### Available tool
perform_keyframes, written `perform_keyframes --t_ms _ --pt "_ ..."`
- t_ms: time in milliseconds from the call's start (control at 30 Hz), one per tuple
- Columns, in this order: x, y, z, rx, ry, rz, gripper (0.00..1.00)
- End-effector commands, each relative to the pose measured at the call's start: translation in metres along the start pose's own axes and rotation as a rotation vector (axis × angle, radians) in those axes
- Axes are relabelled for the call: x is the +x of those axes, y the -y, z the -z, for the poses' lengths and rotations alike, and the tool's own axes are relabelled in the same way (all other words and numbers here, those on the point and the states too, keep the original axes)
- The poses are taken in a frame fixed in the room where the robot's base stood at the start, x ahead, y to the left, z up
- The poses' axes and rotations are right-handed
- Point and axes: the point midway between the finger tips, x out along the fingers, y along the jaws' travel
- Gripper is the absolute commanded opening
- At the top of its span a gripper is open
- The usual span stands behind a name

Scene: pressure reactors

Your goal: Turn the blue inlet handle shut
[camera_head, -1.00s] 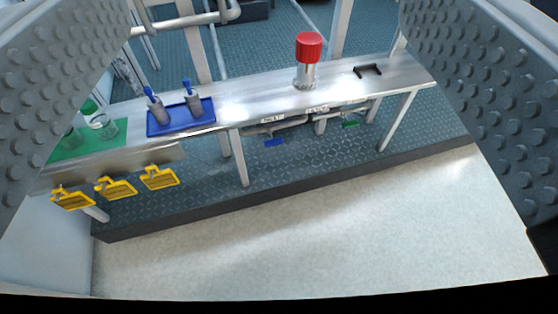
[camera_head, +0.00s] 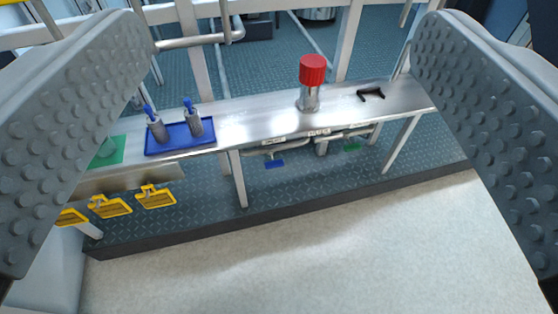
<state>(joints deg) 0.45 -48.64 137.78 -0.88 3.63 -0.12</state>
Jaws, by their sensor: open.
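The blue inlet handle (camera_head: 275,164) is a small flat blue lever on a pipe under the metal bench (camera_head: 245,122), below a small white label (camera_head: 274,141). A green handle (camera_head: 352,147) sits on the pipework to its right. My gripper (camera_head: 290,130) is open, with its two grey studded fingers at the left and right of the view. The blue handle lies between them in the picture but well beyond them. Nothing is held or touched.
A red-capped metal vessel (camera_head: 311,85) and a black bracket (camera_head: 371,94) stand on the bench. A blue tray (camera_head: 178,140) with two blue-topped bottles is at left. Yellow clipboard-like items (camera_head: 155,197) hang at the lower left. The pale floor (camera_head: 300,260) in front is clear.

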Motion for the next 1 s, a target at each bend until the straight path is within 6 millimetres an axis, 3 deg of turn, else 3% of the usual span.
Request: perform_keyframes --t_ms 200,500,1000 --pt "0.062 -0.006 -0.026 -0.043 0.006 -0.014 0.8" --pt "0.139 -0.014 -0.072 -0.1 0.004 -0.015 0.8" --pt "0.241 -0.025 -0.175 -0.171 0.002 0.024 0.8"
